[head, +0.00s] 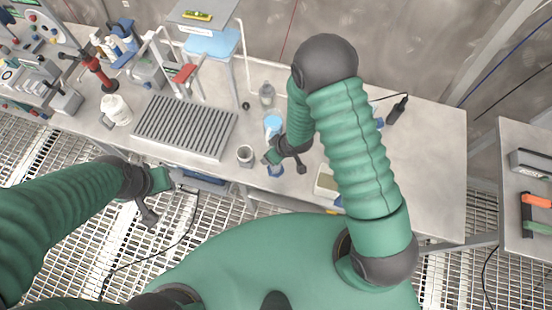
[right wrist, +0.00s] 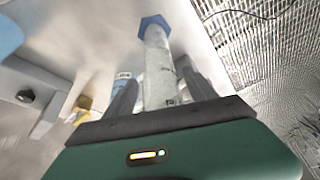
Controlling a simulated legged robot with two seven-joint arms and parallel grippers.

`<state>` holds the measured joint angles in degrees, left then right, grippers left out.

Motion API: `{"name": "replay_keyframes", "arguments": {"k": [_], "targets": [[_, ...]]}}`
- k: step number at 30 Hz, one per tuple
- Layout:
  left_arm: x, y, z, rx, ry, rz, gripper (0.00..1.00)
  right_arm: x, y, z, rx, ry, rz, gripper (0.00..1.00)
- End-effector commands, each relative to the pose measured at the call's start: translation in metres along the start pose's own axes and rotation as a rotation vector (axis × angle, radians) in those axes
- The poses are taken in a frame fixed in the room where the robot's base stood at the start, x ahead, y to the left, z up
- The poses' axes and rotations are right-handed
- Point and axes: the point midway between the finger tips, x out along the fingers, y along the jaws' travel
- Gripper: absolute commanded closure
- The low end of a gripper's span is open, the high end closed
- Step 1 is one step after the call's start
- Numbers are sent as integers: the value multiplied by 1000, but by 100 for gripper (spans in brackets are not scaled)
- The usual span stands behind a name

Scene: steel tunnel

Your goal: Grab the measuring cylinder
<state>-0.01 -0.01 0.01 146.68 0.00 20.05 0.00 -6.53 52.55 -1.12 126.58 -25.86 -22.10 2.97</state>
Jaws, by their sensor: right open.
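The measuring cylinder (right wrist: 158,65) is a pale, clear tube with a blue six-sided end, seen in the right wrist view. It shows between the two dark fingers of my right gripper (right wrist: 160,92), which is open. A gap shows on each side of the tube, and I cannot see contact. In the head view my right gripper (head: 286,160) is over the front of the bench, with a small blue patch (head: 275,171) beside it that may be the cylinder's end. My left gripper (head: 155,195) hangs in front of the bench, far from it; its jaw opening is unclear.
A metal cup (head: 245,155), a beaker of blue liquid (head: 273,122) and a clear bottle (head: 267,93) stand close to my right gripper on the bench. A ribbed grey block (head: 185,126) lies to the left. The bench's right end (head: 435,150) is mostly clear.

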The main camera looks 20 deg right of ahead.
Motion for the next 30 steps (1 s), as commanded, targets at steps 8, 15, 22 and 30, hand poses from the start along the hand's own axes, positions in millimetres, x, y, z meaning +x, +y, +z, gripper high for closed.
{"name": "replay_keyframes", "arguments": {"k": [8,15,22,30], "targets": [[0,0,0,0,0,0,64,-1,0,0,0,0,0,56],[0,0,0,0,0,0,64,-1,0,0,0,0,0,87],[0,0,0,0,0,0,64,-1,0,0,0,1,0,100],[2,0,1,0,0,0,64,-6,0,-3,0,3,0,100]]}}
